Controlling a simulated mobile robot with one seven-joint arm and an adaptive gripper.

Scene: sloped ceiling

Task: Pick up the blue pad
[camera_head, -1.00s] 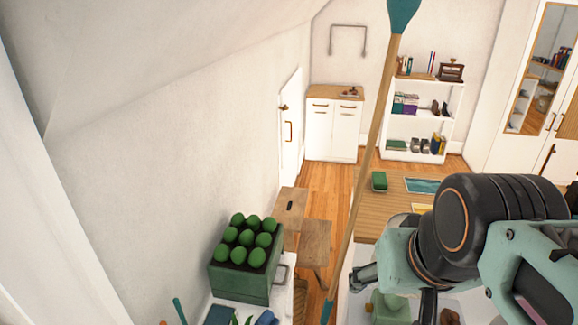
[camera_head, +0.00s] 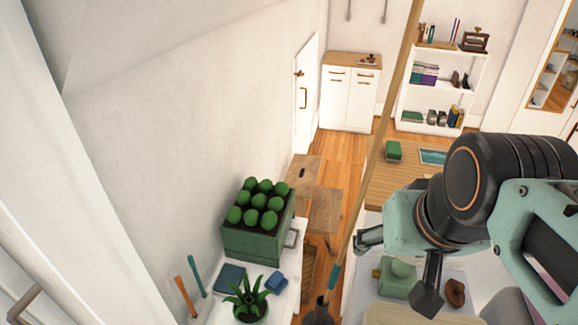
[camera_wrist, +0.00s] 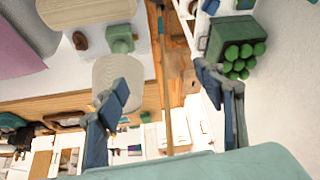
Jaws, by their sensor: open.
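A small bright blue block-like piece (camera_head: 277,282), which may be the blue pad, lies on the white surface at the lower middle of the head view. A flat dark blue piece (camera_head: 230,277) lies to its left, so I cannot tell for sure which is the pad. My gripper (camera_head: 396,268) is open and empty, to the right of both and apart from them. In the wrist view its two fingers (camera_wrist: 163,82) are spread wide. A blue item (camera_wrist: 211,6) shows at that view's top edge, partly cut off.
A green crate (camera_head: 258,240) of round green plants stands behind the blue pieces. A potted spiky plant (camera_head: 249,300) stands in front. A long wooden pole (camera_head: 385,120) crosses between them and my gripper. A pale green object (camera_head: 398,278) sits below my gripper.

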